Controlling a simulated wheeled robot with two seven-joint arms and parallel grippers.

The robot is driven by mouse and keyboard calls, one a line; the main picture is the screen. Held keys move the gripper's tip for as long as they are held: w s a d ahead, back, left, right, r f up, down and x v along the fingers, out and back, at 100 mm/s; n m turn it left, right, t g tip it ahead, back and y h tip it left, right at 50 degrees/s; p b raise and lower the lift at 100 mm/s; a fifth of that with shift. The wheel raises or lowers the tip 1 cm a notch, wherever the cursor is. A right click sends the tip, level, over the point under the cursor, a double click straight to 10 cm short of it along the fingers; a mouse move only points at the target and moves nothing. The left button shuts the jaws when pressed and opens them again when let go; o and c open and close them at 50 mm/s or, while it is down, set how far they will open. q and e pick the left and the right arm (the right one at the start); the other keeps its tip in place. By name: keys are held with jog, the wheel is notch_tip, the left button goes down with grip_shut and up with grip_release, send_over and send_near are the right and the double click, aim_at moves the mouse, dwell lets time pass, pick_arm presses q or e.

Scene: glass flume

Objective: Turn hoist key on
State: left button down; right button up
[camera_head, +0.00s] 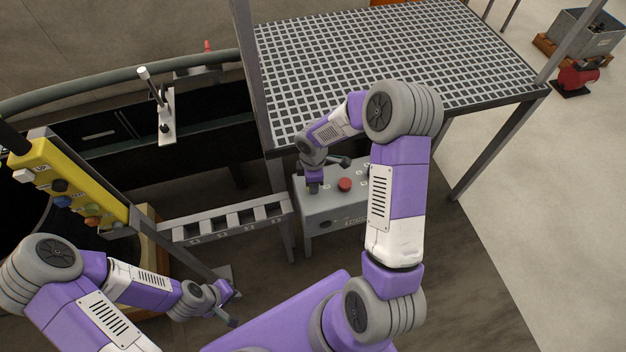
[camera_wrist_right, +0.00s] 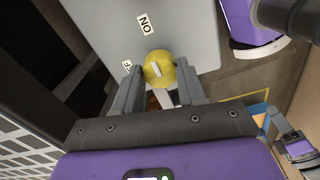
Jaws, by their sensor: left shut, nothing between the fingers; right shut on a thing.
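The hoist key shows in the right wrist view as a round yellow knob (camera_wrist_right: 159,69) with a short white bar on its face. It sits on the grey face of a control box (camera_wrist_right: 178,28). An ON label (camera_wrist_right: 145,24) is above the knob, and a partly hidden label ending in F (camera_wrist_right: 127,66) is to its left. My right gripper (camera_wrist_right: 158,74) is shut on the knob, one finger on each side. In the head view my right gripper (camera_head: 313,187) is at the box's left end, hiding the knob. My left gripper (camera_head: 232,309) is shut and empty, low in the picture, away from the box.
A red button (camera_head: 345,184) is on the box beside my right gripper. A grated platform (camera_head: 390,55) stands behind and above, its leg close to the box. A slotted grey rail (camera_head: 225,219) and a yellow pendant (camera_head: 68,185) are at left. Open floor lies at right.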

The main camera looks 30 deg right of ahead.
dwell(0.3)
jog(key=o, duration=1)
jog(key=shift+o, duration=0.2)
notch_tip(320, 180, up, 8)
jog(key=shift+f+p, duration=0.15)
jog(key=shift+p, duration=0.4)
jog(key=shift+f, duration=0.1)
